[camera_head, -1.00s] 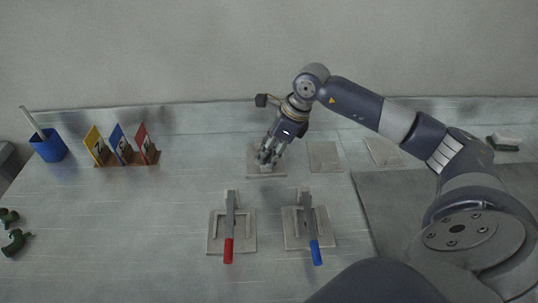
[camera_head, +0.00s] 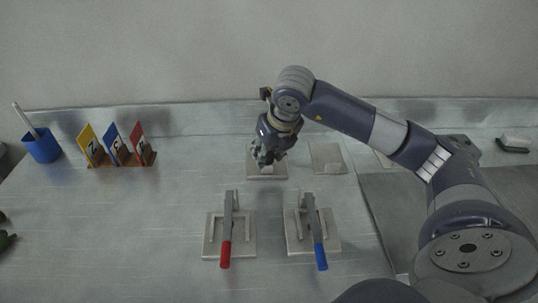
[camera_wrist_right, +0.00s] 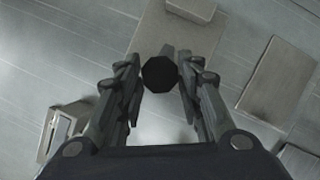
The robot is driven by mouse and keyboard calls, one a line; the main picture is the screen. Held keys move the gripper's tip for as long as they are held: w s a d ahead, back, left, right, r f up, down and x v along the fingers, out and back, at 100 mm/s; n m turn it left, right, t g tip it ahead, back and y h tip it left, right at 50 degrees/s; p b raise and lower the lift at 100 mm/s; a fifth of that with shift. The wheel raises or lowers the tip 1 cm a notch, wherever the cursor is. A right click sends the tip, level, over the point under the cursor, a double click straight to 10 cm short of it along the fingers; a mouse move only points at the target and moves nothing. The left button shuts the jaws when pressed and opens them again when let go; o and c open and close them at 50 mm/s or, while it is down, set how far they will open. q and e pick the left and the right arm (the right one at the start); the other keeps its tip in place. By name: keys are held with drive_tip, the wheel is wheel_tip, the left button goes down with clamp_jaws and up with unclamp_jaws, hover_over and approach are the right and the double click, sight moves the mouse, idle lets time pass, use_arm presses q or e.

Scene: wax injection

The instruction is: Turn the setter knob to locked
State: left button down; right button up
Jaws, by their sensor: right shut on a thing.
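The setter knob (camera_wrist_right: 160,75) is a dark, many-sided knob with a small grey pointer, seen from above in the right wrist view. It sits over a pale square plate (camera_wrist_right: 215,45), which also shows in the head view (camera_head: 268,172). My right gripper (camera_wrist_right: 161,78) is shut on the knob, one finger on each side. In the head view the right gripper (camera_head: 264,158) points down over the plate and hides the knob. The knob's lettering or marks cannot be made out. My left gripper is not in view.
Two lever fixtures stand in front, with a red handle (camera_head: 226,255) and a blue handle (camera_head: 320,257). An empty pale plate (camera_head: 326,158) lies to the right. Coloured cards in a wooden rack (camera_head: 127,162) and a blue cup (camera_head: 42,147) stand at the left.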

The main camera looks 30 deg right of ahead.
drive_tip(key=shift+m, duration=0.6)
drive_tip(key=o, duration=1.1)
drive_tip(key=shift+c, duration=0.2)
drive_tip(key=shift+r, duration=0.15)
drive_tip(key=v, duration=1.1)
drive_tip(key=shift+a+r, duration=0.25)
drive_tip(key=shift+r, duration=0.15)
